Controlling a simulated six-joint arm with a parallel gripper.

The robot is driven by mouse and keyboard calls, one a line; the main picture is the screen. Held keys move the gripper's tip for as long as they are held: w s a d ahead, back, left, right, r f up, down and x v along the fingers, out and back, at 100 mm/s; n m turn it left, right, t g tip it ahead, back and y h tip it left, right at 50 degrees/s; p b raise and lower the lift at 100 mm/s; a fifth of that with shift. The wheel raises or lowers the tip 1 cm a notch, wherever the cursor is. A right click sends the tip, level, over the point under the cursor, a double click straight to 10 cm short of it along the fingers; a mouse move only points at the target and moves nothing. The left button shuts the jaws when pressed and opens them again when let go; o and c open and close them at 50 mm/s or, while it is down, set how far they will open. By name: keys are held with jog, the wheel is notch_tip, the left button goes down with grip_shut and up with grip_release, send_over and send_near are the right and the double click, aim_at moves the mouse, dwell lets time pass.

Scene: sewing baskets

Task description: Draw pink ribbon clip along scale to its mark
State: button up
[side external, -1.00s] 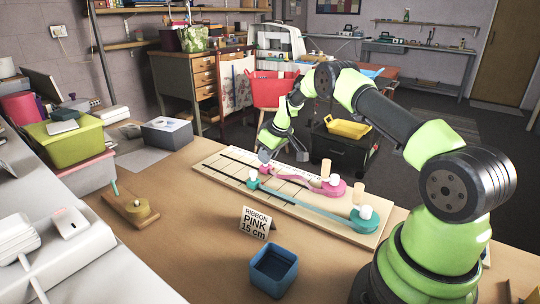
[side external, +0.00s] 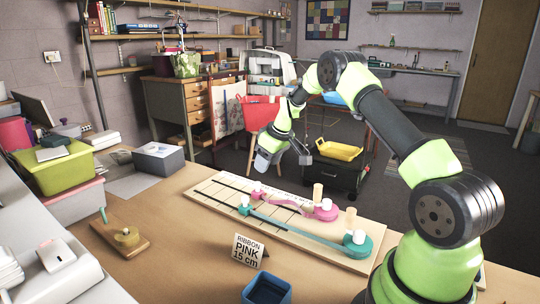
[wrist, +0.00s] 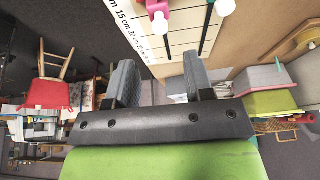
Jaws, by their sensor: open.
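The pink clip (side external: 258,190) with its white knob sits on the slotted board (side external: 215,198), with pink ribbon running to the pink spool (side external: 325,210). In the wrist view the pink clip (wrist: 157,14) is at the top edge, near the printed 15 cm label. I cannot tell whether it lines up exactly. The teal clip (side external: 244,206) is in the neighbouring slot, its ribbon running to the teal spool (side external: 357,244). My gripper (side external: 283,153) is open, empty and raised above the board, clear of both clips. Its fingers (wrist: 160,78) stand apart with nothing between them.
A card (side external: 248,252) reading "RIBBON PINK 15 cm" stands in front of the board. A blue box (side external: 268,289) is near the front, and a wooden block with a round brass piece (side external: 125,236) lies left. A grey box (side external: 159,158) stands behind. Bare table lies between them.

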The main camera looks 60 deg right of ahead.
aim_at(258, 183)
jog(key=v, duration=0.2)
jog(key=shift+s+r, duration=0.15)
jog(key=shift+r, duration=0.2)
jog(key=shift+s+f+t, duration=1.25)
jog(key=shift+s+t, duration=0.55)
jog(key=shift+t, duration=0.4)
jog(key=x, duration=0.9)
jog(key=shift+w+f, duration=0.25)
jog(key=shift+f, duration=0.1)
grip_shut()
